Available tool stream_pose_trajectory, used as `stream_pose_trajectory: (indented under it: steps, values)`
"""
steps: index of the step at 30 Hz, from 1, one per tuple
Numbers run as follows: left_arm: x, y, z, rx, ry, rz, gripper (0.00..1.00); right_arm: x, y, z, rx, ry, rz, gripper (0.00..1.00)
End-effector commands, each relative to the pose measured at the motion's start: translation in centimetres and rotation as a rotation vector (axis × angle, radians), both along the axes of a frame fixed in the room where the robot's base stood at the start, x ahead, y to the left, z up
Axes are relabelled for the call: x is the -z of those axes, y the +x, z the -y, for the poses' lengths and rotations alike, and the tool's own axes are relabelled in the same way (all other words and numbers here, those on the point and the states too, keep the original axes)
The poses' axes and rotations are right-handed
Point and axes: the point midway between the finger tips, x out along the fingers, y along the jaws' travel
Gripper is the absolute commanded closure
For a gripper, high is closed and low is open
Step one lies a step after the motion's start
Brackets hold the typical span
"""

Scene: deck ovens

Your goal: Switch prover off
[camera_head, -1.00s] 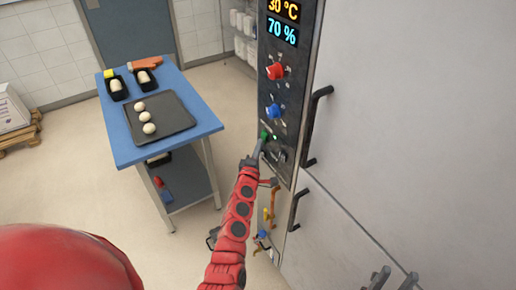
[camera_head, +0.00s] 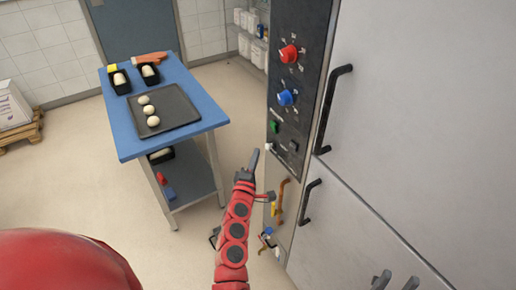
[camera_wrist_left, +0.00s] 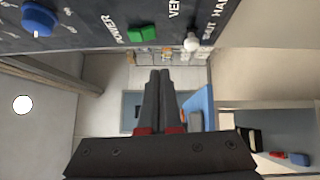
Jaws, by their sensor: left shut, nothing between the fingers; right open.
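The prover's dark control panel (camera_head: 300,75) runs down the front of the unit, with a red knob (camera_head: 288,54) and a blue knob (camera_head: 285,98). A green power switch (camera_head: 274,126) sits low on it; it also shows, beside the word POWER, in the left wrist view (camera_wrist_left: 142,33). The visible top of the panel is dark, with no lit digits. My left gripper (camera_head: 254,153) is shut and empty, just left of the panel's lower edge and apart from the switch. My right gripper (camera_head: 395,274) is open at the bottom edge.
A black door handle (camera_head: 333,110) and a lower handle (camera_head: 309,201) stand out right of the panel. A blue table (camera_head: 135,145) with a dark tray (camera_head: 185,118) of dough balls stands to the left. Open floor lies between table and prover.

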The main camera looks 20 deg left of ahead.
Motion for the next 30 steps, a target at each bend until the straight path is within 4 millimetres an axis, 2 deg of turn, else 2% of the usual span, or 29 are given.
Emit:
stream_pose_trajectory:
  steps: [1, 4, 10, 30]
  values:
    - [0.6, -1.0, 0.1, -0.004, -0.001, 0.003, 1.00, 0.8, 0.0, 0.0, 0.000, 0.000, 0.000, 0.56]
    - [1.0, -2.6, 0.3, -0.001, 0.000, -0.001, 1.00, 1.3, 0.0, 0.0, 0.000, 0.000, 0.000, 0.56]
    - [1.1, -4.4, 0.6, -0.001, 0.001, 0.001, 1.00, 1.9, 0.0, 0.0, 0.000, 0.000, 0.000, 0.56]
    - [1.4, -4.9, 0.3, -0.019, 0.020, -0.003, 1.00, 2.0, 0.0, 0.0, 0.000, 0.000, 0.000, 0.56]
